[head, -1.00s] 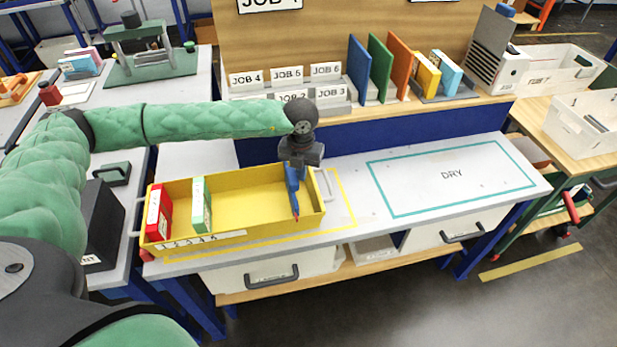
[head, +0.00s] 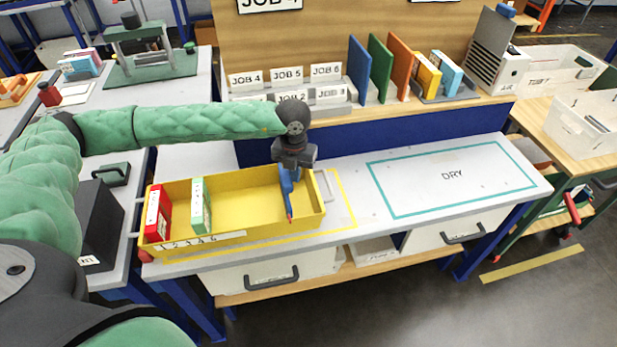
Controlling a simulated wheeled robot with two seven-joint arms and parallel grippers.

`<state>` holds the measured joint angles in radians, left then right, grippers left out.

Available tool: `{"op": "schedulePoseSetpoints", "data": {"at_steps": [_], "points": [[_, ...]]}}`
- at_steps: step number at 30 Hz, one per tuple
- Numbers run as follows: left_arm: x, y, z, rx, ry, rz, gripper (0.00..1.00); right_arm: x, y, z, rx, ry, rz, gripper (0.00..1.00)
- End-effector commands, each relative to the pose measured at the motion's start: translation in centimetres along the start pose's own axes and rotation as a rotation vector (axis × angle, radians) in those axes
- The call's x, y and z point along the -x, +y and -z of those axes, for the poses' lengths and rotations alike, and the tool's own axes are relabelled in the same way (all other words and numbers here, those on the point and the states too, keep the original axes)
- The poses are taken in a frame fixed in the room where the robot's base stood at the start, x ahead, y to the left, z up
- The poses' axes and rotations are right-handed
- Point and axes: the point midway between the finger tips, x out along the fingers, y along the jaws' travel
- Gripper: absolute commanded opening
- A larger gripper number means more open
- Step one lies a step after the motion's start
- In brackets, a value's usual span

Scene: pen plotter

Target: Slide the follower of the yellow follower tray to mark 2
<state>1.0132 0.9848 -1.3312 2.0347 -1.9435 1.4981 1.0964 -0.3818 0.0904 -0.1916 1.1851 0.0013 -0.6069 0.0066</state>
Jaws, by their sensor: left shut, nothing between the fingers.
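The yellow follower tray (head: 262,236) lies on the grey bench, with a white strip of number marks (head: 195,241) along its front wall. A red box-like piece with a white label (head: 158,212) stands at its left end. A pale green upright piece with a white face (head: 200,207) stands a short way right of it. I cannot tell for sure which piece is the follower. My left gripper (head: 290,217), with blue fingers, is shut and empty, pointing down in the tray's right part, apart from both pieces. My right gripper is not in view.
The tray's floor between the green piece and my fingers is bare. A DRY outline (head: 452,176) on the bench at right is empty. Behind stand a back shelf with JOB cards (head: 287,75) and coloured boards (head: 380,72). A dark box (head: 97,225) stands left of the tray.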

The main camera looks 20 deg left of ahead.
Motion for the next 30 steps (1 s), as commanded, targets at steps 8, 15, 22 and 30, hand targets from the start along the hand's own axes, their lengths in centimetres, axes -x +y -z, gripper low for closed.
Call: {"op": "schedulePoseSetpoints", "data": {"at_steps": [8, 15, 22, 30], "points": [[-0.1, 0.9, 0.5, 0.002, 0.001, -0.002, 0.00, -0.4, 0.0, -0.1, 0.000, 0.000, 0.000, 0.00], [-0.1, 1.6, 0.9, 0.002, 0.002, -0.002, 0.00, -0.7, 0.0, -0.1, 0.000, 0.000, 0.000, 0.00], [-0.1, 2.2, 1.3, 0.002, 0.002, -0.002, 0.00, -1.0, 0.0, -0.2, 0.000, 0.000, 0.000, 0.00], [-0.1, 2.9, 1.6, 0.002, 0.001, -0.002, 0.00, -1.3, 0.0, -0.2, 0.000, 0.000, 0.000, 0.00]]}}
